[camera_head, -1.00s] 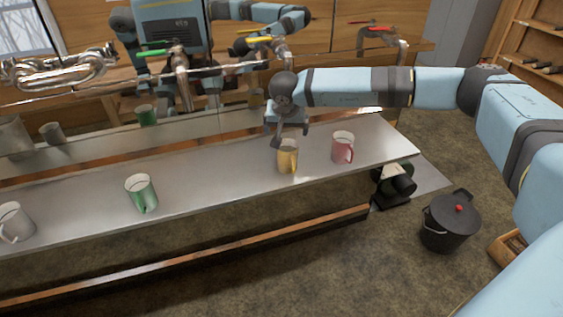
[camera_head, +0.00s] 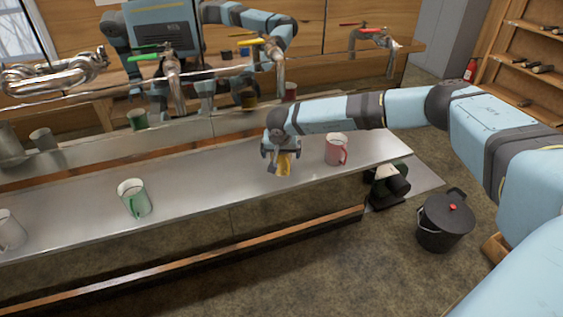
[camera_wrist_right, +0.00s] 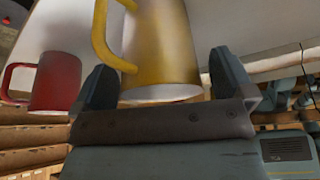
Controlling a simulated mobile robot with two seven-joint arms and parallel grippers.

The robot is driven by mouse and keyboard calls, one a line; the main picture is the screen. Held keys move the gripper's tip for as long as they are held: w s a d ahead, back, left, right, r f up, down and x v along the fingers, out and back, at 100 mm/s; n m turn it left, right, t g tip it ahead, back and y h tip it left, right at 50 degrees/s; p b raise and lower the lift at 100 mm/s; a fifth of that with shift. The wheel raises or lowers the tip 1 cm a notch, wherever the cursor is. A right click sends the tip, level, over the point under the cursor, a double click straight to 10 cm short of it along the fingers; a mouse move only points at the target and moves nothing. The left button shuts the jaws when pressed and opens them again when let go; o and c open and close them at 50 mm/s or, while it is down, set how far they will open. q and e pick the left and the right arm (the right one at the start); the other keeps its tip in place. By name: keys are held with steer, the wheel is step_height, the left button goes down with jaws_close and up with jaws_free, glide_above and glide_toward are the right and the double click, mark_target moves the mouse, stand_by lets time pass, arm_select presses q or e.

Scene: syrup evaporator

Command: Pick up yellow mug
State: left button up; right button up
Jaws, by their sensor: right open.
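The yellow mug (camera_head: 284,167) stands near the front edge of the metal shelf, partly hidden by my right gripper (camera_head: 281,160). My right gripper is open. In the right wrist view the yellow mug (camera_wrist_right: 166,48) is between the two fingers of the right gripper (camera_wrist_right: 161,68), with its handle toward the left finger. A gap shows beside the right finger; contact at the left finger cannot be told. My left gripper is not in view.
A red mug (camera_head: 334,150) stands close to the right of the yellow one, also in the right wrist view (camera_wrist_right: 55,82). A green mug (camera_head: 132,198) and a white mug (camera_head: 10,232) stand farther left. Taps (camera_head: 277,65) and a mirror-like panel are behind. A black pot (camera_head: 444,222) is on the floor.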

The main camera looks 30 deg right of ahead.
steer(key=c, duration=1.3)
steer(key=shift+r, duration=0.2)
